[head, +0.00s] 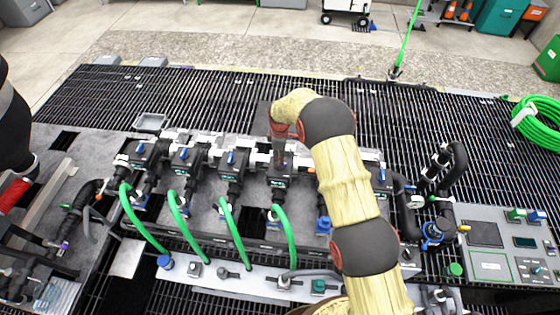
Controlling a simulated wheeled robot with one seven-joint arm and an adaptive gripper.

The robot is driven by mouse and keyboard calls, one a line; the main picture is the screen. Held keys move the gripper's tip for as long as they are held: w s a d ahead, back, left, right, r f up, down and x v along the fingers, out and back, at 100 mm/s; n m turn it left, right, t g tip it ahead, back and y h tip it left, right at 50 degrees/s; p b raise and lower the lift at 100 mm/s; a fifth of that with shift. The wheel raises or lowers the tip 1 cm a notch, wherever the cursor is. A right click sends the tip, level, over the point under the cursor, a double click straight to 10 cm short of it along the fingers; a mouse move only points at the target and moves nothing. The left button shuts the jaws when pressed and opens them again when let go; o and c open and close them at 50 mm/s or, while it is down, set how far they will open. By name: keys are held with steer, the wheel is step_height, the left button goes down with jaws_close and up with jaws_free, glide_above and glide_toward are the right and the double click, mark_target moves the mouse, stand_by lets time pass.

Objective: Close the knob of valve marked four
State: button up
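A manifold (205,178) with a row of black valve units runs across the middle of the head view. The first three valves from the left, (138,155) at the end, have blue knobs on top, such as the third valve's blue knob (231,158). My gripper (279,160) points down over the fourth valve from the left (280,182), and hides its knob. Whether the fingers touch the knob or are open or shut is unclear. The number marks are too small to read. My arm covers the part of the row to the right.
Several green hoses, such as this hose (232,235), curve from the valves to a pale front rail (215,272). A grey control panel (492,262) stands at the right, with black pipework (445,165) behind it. Open black grating (215,100) lies behind the manifold.

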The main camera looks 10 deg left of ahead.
steer(key=shift+f, duration=1.1)
steer(key=shift+c, duration=1.2)
jaws_close()
